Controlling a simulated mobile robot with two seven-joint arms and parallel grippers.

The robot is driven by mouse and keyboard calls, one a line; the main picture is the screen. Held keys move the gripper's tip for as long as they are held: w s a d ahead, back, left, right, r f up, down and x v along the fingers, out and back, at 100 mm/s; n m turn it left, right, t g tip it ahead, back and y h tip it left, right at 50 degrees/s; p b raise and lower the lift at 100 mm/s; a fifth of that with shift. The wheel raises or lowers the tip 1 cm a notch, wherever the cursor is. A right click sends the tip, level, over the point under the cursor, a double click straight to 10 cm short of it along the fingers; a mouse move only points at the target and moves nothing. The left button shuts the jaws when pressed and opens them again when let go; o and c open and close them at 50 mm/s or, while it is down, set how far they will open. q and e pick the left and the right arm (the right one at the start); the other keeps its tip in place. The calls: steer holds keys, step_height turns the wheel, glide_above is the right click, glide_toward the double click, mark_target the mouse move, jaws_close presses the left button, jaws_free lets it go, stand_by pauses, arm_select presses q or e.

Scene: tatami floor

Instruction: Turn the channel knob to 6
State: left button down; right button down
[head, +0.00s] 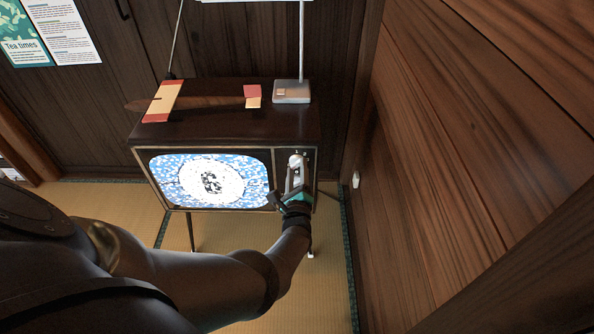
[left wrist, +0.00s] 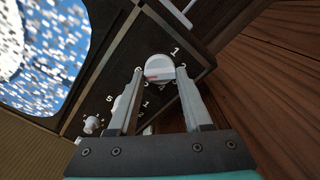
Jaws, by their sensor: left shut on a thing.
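The old television (head: 225,115) stands on thin legs. Its screen (head: 208,179) shows blue and white static around a pale disc with a dark figure that looks like a 6. My left gripper (head: 294,166) is at the control panel on the right of the screen. In the left wrist view its fingers (left wrist: 160,74) are shut on the round white channel knob (left wrist: 160,66), one on each side. The knob has a red mark on its face. A 1 shows on the dial beyond it; other numbers are partly hidden by the fingers. My right gripper is out of view.
A smaller knob (left wrist: 93,124) sits lower on the panel. A wooden wall (head: 460,160) stands close on the right. Tatami floor (head: 240,235) lies below.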

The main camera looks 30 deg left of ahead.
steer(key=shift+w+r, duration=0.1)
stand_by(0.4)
arm_select(q)
steer(key=c, duration=0.7)
jaws_free()
steer(key=shift+c, duration=0.2)
steer(key=o, duration=0.4)
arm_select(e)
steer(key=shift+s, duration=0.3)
arm_select(q)
steer(key=shift+s, duration=0.1)
